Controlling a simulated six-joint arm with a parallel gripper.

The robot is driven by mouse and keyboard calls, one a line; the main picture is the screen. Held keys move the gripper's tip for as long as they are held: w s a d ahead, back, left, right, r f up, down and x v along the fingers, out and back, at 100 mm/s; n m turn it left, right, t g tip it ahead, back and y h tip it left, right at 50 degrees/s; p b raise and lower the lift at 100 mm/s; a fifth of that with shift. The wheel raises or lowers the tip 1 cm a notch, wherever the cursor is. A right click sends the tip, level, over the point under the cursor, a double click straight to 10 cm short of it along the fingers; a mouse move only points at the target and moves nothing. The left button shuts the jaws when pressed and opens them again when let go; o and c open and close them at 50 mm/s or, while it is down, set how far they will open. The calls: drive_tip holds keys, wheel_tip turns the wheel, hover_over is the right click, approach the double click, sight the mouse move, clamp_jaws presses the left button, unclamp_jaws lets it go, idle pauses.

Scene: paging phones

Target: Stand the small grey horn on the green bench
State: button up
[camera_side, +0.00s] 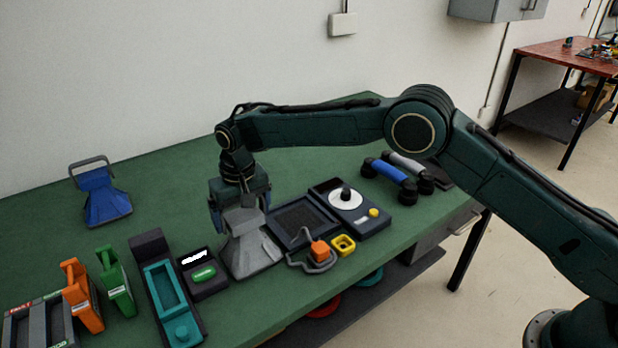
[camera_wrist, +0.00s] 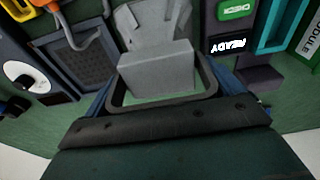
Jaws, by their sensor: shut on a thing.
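The small grey horn (camera_side: 248,248) is upright under my gripper (camera_side: 240,202), its flared base lowest, among the devices near the front of the green bench (camera_side: 170,205). My gripper is shut on the upper part of the horn; the jaws partly hide the grip. In the wrist view the horn (camera_wrist: 158,72) fills the middle, inside a dark loop, with my gripper (camera_wrist: 165,98) around it. I cannot tell whether its base touches the bench or hangs just above it.
Left of the horn are a READY box (camera_side: 203,273) and a teal-lined tray (camera_side: 168,290). Right are a dark grille panel (camera_side: 302,220), a dial unit (camera_side: 350,205) and an orange block (camera_side: 319,251). A blue horn (camera_side: 103,198) stands back left. The bench behind is clear.

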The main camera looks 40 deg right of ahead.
drive_tip(key=o, duration=1.3)
drive_tip(key=shift+f, duration=0.15)
drive_tip(key=r, duration=0.4)
drive_tip(key=s+r, duration=0.1)
drive_tip(key=r, duration=0.7)
drive_tip(key=shift+s+r, duration=0.15)
drive_tip(key=shift+s, duration=0.1)
